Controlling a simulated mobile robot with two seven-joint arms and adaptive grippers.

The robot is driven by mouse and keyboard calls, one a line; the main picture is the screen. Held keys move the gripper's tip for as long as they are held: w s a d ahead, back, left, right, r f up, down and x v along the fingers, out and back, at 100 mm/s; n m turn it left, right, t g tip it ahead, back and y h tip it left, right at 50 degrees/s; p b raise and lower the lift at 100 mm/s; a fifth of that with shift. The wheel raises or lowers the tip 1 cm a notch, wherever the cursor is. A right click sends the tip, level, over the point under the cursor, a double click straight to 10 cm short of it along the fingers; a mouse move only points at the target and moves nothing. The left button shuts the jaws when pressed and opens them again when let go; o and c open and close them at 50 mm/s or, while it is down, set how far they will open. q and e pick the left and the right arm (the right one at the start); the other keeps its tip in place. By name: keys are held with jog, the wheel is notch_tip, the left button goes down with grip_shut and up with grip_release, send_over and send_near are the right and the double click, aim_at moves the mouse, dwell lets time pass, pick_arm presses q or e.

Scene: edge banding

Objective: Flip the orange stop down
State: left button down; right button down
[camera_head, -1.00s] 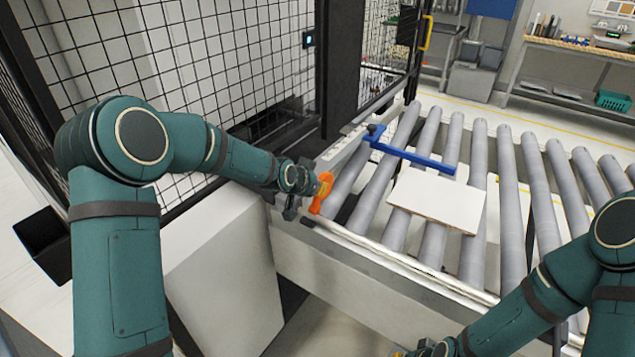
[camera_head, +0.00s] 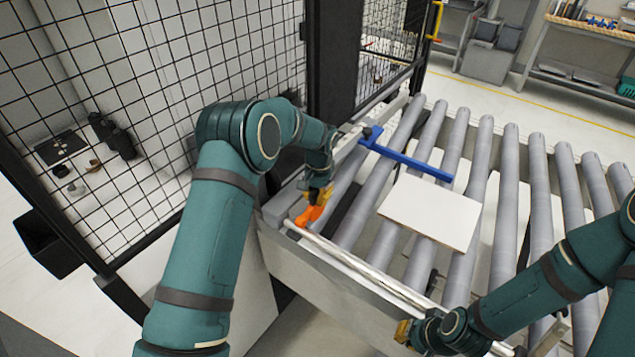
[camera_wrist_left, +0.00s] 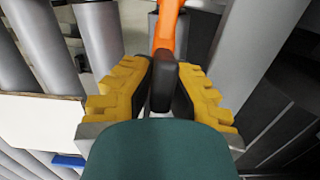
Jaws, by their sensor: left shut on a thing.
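The orange stop (camera_head: 309,214) is at the near left corner of the roller conveyor, low beside the frame rail and tilted. In the left wrist view the orange stop (camera_wrist_left: 168,28) runs up from a dark end piece between my fingers. My left gripper (camera_head: 319,195) is above the stop, and in the left wrist view its yellow fingers (camera_wrist_left: 160,95) are closed around that dark end. My right gripper (camera_head: 404,332) is low at the conveyor's front edge, away from the stop. Its fingers are partly hidden, and their opening does not show.
A white board (camera_head: 432,211) lies on the rollers, with a blue bar (camera_head: 405,157) behind it. A black mesh fence (camera_head: 110,90) stands at the left, close to my left arm. The metal front rail (camera_head: 350,262) runs between my two grippers.

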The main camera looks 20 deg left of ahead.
pick_arm(q)
jog(key=shift+f+g, duration=0.3)
jog(key=shift+f, duration=0.05)
jog(key=shift+w+d+f+g+y, duration=0.15)
jog(key=shift+f+g+y, duration=0.25)
jog(key=shift+g, duration=0.3)
jog(key=shift+f+g, duration=0.15)
jog(key=shift+g, duration=0.15)
jog(key=shift+f, duration=0.2)
jog(key=c, duration=0.9)
grip_release()
jog(key=shift+c, duration=0.2)
jog(key=shift+r, duration=0.15)
jog(key=shift+w+r, duration=0.1)
jog(key=shift+r, duration=0.05)
jog(key=shift+r, duration=0.1)
